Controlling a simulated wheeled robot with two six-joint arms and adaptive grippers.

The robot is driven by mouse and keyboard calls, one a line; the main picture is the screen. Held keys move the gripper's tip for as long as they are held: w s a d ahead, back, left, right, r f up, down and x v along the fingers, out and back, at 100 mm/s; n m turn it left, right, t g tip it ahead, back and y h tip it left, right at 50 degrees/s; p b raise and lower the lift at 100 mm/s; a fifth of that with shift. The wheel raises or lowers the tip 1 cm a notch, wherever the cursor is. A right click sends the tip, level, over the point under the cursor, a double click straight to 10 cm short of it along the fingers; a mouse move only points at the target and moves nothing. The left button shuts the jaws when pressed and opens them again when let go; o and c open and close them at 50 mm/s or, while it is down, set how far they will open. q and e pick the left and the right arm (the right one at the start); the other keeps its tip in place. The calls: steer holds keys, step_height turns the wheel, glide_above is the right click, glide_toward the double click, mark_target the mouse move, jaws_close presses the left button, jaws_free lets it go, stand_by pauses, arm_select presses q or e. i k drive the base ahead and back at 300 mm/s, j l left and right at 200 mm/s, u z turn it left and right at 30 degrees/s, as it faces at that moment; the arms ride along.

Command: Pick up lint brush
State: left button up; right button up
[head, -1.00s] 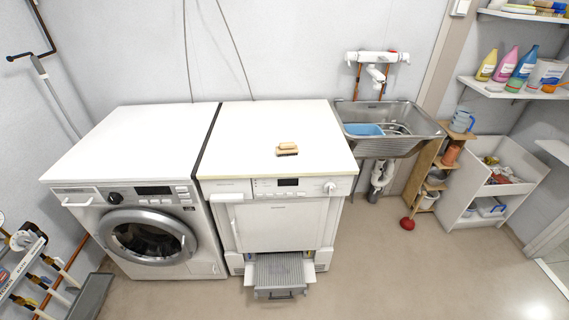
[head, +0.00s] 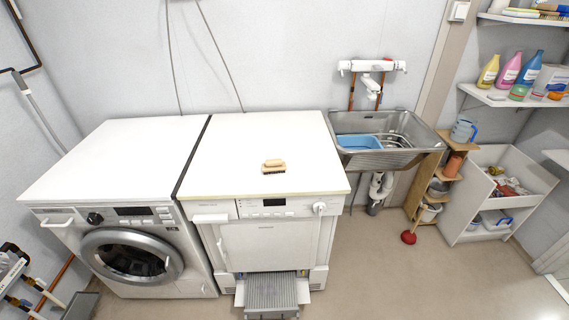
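The lint brush (head: 273,167) is a small block with a light wooden back and a dark underside. It lies on the white top of the right-hand machine (head: 235,150), right of that top's middle and toward its front. Nothing touches it except the surface. Neither of my grippers shows in the head view.
A washing machine (head: 133,254) stands on the left. A metal sink (head: 418,129) with a blue basin (head: 359,142) is to the right. A pull-out tray (head: 270,290) juts out low in front. Shelves (head: 505,97) hold bottles. Both machine tops are otherwise clear.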

mark_target(273, 165)
steer(key=i+l, duration=0.15)
steer(key=l, duration=0.2)
steer(key=i+l, duration=0.2)
steer(key=l, duration=0.2)
steer(key=i+l, duration=0.15)
steer(key=l, duration=0.2)
steer(key=i+l, duration=0.15)
steer(key=l, duration=0.2)
steer(key=i+l, duration=0.2)
steer(key=l, duration=0.2)
steer(key=i+l, duration=0.15)
steer(key=l, duration=0.2)
steer(key=u, duration=1.8)
